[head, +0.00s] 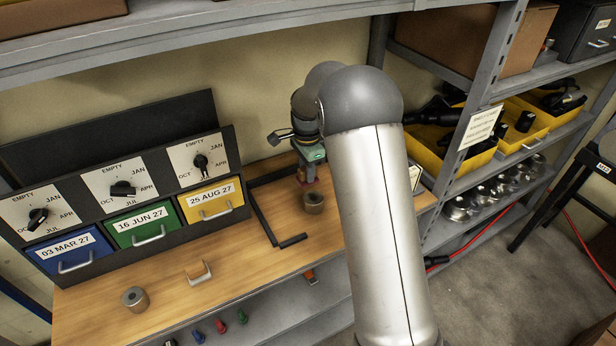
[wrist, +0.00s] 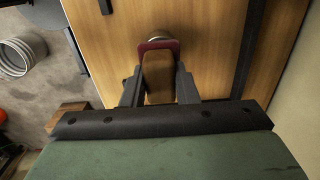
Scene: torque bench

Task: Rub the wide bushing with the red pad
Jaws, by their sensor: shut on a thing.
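My gripper (head: 307,166) points down over the wooden bench top. I cannot tell whether pad and bushing touch. A second bushing (head: 134,299) stands at the bench's front left, far from my gripper. I cannot tell for sure which is wider.
Dark bars (head: 263,212) lie left of my gripper. A dial panel with blue, green and yellow drawers (head: 140,226) stands at the left. Shelves with yellow bins (head: 535,122) stand at the right.

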